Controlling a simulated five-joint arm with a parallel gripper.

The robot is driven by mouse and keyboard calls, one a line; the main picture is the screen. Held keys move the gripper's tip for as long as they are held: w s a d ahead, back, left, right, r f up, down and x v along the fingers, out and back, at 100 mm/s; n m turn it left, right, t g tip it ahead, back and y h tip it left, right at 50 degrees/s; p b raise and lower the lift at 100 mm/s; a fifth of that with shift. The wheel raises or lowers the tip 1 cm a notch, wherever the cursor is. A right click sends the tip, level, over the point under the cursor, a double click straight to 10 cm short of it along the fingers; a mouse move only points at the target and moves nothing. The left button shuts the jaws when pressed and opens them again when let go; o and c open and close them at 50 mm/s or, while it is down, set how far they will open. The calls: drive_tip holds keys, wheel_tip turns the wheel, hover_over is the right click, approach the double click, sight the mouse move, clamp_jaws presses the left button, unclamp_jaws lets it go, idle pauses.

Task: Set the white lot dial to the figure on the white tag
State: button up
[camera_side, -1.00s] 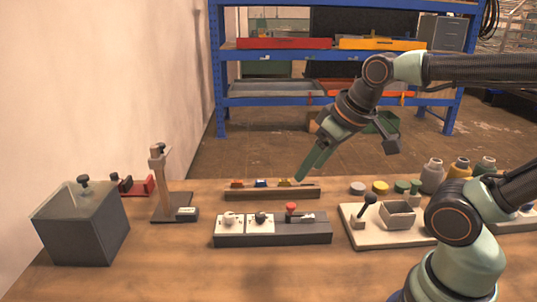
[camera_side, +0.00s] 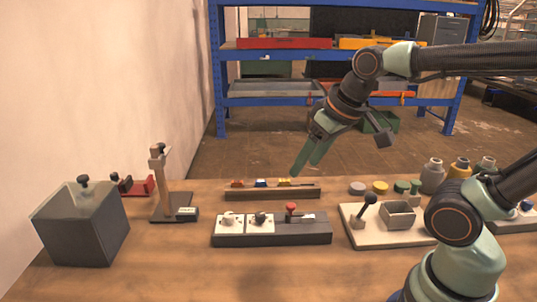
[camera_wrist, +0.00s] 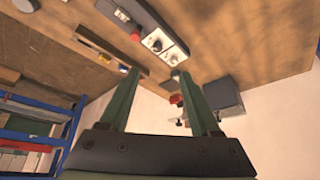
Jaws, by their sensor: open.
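The white lot dial (camera_side: 229,219) is a pale knob on a white plate at the left end of a dark control box (camera_side: 275,238). A second white plate with a black knob (camera_side: 260,218) sits to its right. In the wrist view the white dial's plate (camera_wrist: 173,56) shows beyond my fingertips. My gripper (camera_side: 298,170) is open and empty, above and behind the box, apart from it. Its two green fingers show spread in the wrist view (camera_wrist: 161,76). A small white label (camera_side: 308,217) sits on the box's right part; its figure is unreadable, and I cannot tell whether it is the white tag.
A red knob (camera_side: 291,207) stands on the box. Behind lies a wooden rack (camera_side: 272,194) with coloured pieces. A grey bin (camera_side: 85,240) and a wooden post stand (camera_side: 165,185) are left. A pale board (camera_side: 380,240) with a lever is right. The front table is clear.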

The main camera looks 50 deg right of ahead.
drive_tip(key=w+a+r+m+g, duration=0.1)
drive_tip(key=w+m+g, duration=0.1)
drive_tip(key=w, duration=0.3)
drive_tip(key=m+g, duration=0.3)
drive_tip(key=m, duration=0.3)
hover_over(229, 215)
wheel_tip(229, 215, down, 10)
wheel_tip(229, 215, down, 11)
drive_tip(key=shift+d+f, duration=0.1)
drive_tip(key=shift+f, duration=0.1)
clamp_jaws()
